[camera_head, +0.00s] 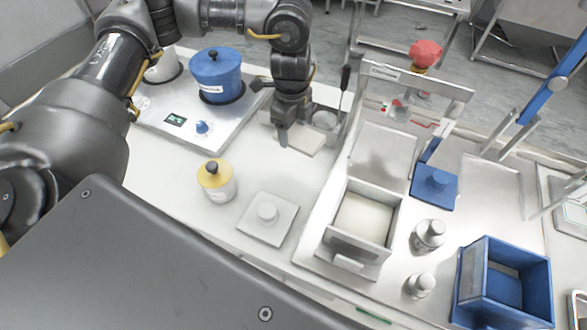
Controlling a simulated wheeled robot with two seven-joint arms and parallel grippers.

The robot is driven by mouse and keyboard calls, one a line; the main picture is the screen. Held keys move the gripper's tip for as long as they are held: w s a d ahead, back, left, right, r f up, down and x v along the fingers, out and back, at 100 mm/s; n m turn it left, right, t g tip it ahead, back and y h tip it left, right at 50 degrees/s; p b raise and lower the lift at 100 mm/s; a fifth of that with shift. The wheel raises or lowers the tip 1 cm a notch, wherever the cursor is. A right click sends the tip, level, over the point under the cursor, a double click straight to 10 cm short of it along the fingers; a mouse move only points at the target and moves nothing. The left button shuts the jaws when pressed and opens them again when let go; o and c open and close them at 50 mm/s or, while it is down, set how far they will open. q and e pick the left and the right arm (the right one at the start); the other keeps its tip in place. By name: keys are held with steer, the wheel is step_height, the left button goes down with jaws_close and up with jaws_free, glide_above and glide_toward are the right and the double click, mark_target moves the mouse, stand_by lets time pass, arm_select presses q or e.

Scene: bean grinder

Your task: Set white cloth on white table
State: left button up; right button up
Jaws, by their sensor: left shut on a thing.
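My left gripper (284,136) reaches down over the back middle of the white table (160,180). Its fingers point downward and are shut on the white cloth (306,140), a small pale flat piece at the fingertips. The cloth lies low, close to the table top, beside a small grey holder. The gripper hides part of it, and I cannot tell whether it touches the table. My right gripper is not in view.
A hotplate (165,118) with a blue pot (217,78) is at the left. A yellow-lidded jar (216,182) and a square lid with a knob (267,222) stand in front. An open metal box (364,222), weights and a blue bin (503,282) are at the right.

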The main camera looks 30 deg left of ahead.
arm_select(q)
steer(key=shift+w+a+f+m+b, duration=0.2)
steer(key=shift+a+f+m, duration=0.15)
steer(key=shift+f+m, duration=0.2)
steer(key=shift+w+a+f+m+b, duration=0.2)
steer(key=shift+a+f+m, duration=0.2)
steer(key=shift+f, duration=0.2)
steer(key=shift+a+f+m, duration=0.1)
steer(key=shift+f+m, duration=0.15)
steer(key=shift+m, duration=0.1)
steer(key=shift+w+a+f, duration=0.1)
steer(key=shift+w+f, duration=0.15)
steer(key=shift+f, duration=0.05)
glide_above(289, 162)
step_height(289, 162, down, 5)
steer(key=shift+f, duration=0.1)
steer(key=shift+w+f, duration=0.1)
steer(key=shift+f, duration=0.15)
step_height(289, 162, down, 4)
steer(key=shift+f+b, duration=0.1)
steer(key=shift+b, duration=0.3)
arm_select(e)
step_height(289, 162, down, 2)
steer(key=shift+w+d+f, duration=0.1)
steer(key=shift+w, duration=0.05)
